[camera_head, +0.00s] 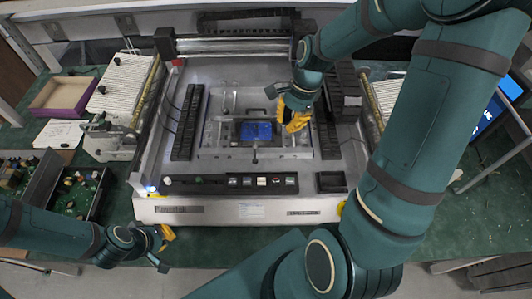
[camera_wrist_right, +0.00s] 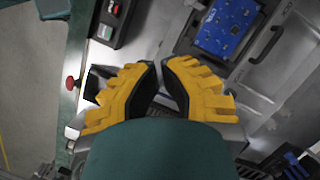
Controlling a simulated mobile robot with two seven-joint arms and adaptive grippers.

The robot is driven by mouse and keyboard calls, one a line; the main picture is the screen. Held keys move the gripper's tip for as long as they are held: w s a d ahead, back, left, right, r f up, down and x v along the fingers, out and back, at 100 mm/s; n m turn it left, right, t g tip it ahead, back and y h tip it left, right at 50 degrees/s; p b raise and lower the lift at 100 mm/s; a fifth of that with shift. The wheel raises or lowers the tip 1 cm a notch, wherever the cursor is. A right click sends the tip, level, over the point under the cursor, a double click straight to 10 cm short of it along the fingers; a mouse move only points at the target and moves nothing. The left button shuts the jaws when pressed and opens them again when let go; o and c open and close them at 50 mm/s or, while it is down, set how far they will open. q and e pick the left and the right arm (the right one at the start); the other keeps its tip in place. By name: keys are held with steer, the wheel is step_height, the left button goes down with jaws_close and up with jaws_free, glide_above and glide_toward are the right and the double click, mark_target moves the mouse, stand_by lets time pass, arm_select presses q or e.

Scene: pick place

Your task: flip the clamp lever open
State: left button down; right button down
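A blue circuit board (camera_head: 256,131) lies in the grey metal fixture (camera_head: 215,135) at the middle of the machine, and shows in the right wrist view (camera_wrist_right: 228,24). My right gripper (camera_head: 293,122) is over the fixture's right side, apart from the lever. Its yellow fingers (camera_wrist_right: 159,62) nearly meet, with nothing seen between them. My left gripper (camera_head: 164,246) is low at the left, off the machine's front corner; its opening is unclear.
The machine has a front button strip (camera_head: 262,181) and black rails on both sides of the fixture. A red knob (camera_wrist_right: 70,82) shows in the wrist view. Boxes of electronics (camera_head: 80,190) and a purple tray (camera_head: 62,112) stand at the left. My right arm covers much of the right side.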

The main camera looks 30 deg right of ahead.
mark_target(255, 153)
steer(key=x, duration=0.9)
steer(key=shift+w+a+f+b, duration=0.15)
steer(key=shift+f+b, duration=0.25)
steer(key=a, duration=0.3)
steer(key=shift+f, duration=0.35)
steer(key=shift+a+f, duration=0.1)
steer(key=shift+a, duration=0.4)
steer(key=shift+m, duration=0.3)
steer(key=shift+a, duration=0.2)
